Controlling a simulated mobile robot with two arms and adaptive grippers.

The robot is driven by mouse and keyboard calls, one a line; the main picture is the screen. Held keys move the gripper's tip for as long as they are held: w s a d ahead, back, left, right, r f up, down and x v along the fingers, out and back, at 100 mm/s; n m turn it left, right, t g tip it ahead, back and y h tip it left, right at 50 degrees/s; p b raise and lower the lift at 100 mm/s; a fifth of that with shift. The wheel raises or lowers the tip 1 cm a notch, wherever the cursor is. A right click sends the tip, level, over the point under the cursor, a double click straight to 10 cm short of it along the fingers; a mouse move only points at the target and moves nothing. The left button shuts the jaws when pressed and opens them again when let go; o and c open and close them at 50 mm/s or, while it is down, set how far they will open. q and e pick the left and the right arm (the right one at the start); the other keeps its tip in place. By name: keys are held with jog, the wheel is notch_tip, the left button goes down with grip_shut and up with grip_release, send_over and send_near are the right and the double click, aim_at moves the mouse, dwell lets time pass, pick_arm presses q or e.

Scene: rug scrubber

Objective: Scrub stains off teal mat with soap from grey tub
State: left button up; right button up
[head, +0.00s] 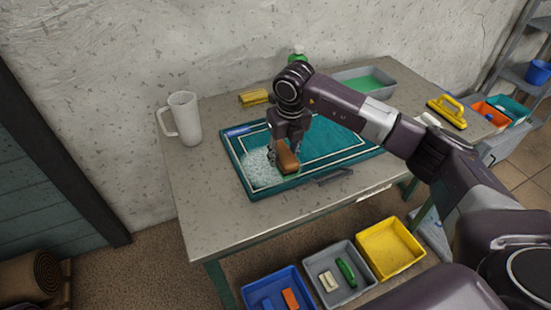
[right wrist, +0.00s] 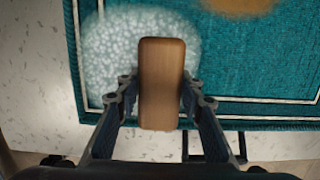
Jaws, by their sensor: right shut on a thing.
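The teal mat (head: 330,170) lies flat on the table, with pale border lines. My right gripper (head: 286,150) is shut on a brush with a wooden back (head: 288,160) over the mat's near left part. In the right wrist view the brush (right wrist: 161,80) sits between the two fingers. White foam (right wrist: 105,50) spreads around the brush on the mat; whether the bristles touch is hidden. An orange-brown stain (right wrist: 238,5) shows at the top of that view. The grey tub (head: 390,90) with green liquid stands at the back right, partly behind my arm. My left gripper is out of view.
A white mug (head: 184,118) stands left of the mat. A yellow sponge (head: 254,97) and a green-capped bottle (head: 298,54) are behind it. A yellow-handled tool (head: 447,110) lies at the right. Blue, grey and yellow bins (head: 391,249) sit below the table's front edge.

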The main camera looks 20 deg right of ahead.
aim_at(270, 167)
jog(key=shift+s+a+f, duration=0.1)
jog(key=shift+s+a, duration=0.05)
jog(key=shift+a, duration=2)
jog(key=shift+s+a+f, duration=0.1)
jog(key=shift+s+a, duration=0.05)
jog(key=shift+a, duration=1.95)
jog(key=shift+w+d+r+b, duration=0.1)
jog(key=shift+d+b, duration=0.2)
jog(key=shift+d, duration=0.9)
jog(key=shift+w+d+r+b, duration=0.1)
jog(key=shift+d+b, duration=0.15)
jog(key=shift+d, duration=0.9)
jog(key=shift+d+f+b, duration=0.15)
jog(key=shift+d+b, duration=0.3)
jog(key=shift+d, duration=1.5)
jog(key=shift+w+r+p, duration=0.1)
jog(key=shift+r+p, duration=0.35)
jog(key=shift+r, duration=0.15)
notch_tip(270, 167, up, 4)
jog(key=shift+f+p, duration=0.25)
jog(key=shift+p, duration=0.7)
